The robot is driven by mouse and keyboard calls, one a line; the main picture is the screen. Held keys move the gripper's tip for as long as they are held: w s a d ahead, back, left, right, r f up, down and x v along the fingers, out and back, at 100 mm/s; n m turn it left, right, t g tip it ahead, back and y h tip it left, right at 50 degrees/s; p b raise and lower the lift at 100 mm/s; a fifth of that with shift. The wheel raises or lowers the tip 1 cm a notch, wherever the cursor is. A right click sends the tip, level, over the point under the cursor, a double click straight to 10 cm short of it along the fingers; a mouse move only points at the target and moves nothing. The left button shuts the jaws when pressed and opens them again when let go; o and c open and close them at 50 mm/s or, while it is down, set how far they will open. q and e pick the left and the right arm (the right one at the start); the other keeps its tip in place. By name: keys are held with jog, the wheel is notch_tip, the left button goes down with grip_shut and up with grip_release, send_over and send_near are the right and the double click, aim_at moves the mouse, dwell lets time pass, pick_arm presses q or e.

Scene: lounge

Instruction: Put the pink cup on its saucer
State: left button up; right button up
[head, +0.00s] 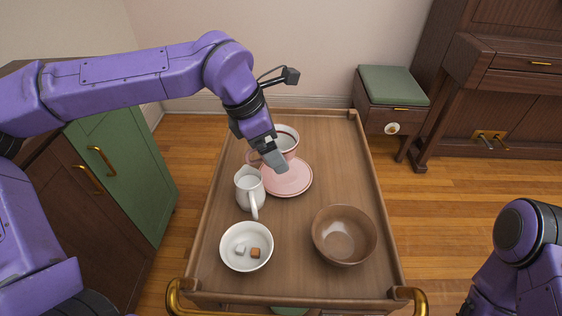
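The pink cup (291,151) is at the back of the wooden trolley top, upright, with a pale inside and a dark band near its rim. The pink saucer (290,182) lies just in front of it; I cannot tell whether the cup's base touches it. My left gripper (274,160) points down at the cup's left front side, above the back-left edge of the saucer. It hides part of the cup, and a pink handle part shows left of the fingers. I cannot tell whether the fingers are closed on it. My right gripper is out of view.
A white jug (248,187) stands left of the saucer. A white bowl (246,262) with two small cubes is at front left, and a brown bowl (344,235) at front right. The trolley top (345,160) is clear at right. A green cabinet (125,180) stands left.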

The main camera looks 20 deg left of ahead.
pick_arm(q)
jog(key=w+f, duration=0.1)
jog(key=f, duration=0.1)
jog(key=w+f, duration=0.2)
jog(key=shift+w+d+f, duration=0.15)
jog(key=shift+w, duration=0.05)
jog(key=f, duration=0.1)
jog(key=f+b, duration=0.1)
jog(key=f, duration=0.2)
jog(key=shift+w, duration=0.35)
jog(key=shift+r, duration=0.1)
jog(key=shift+s, duration=0.1)
jog(key=o, duration=0.8)
jog(key=shift+o, duration=0.2)
jog(key=p+v, duration=0.2)
jog(key=v, duration=1)
jog(key=shift+d+r, duration=0.1)
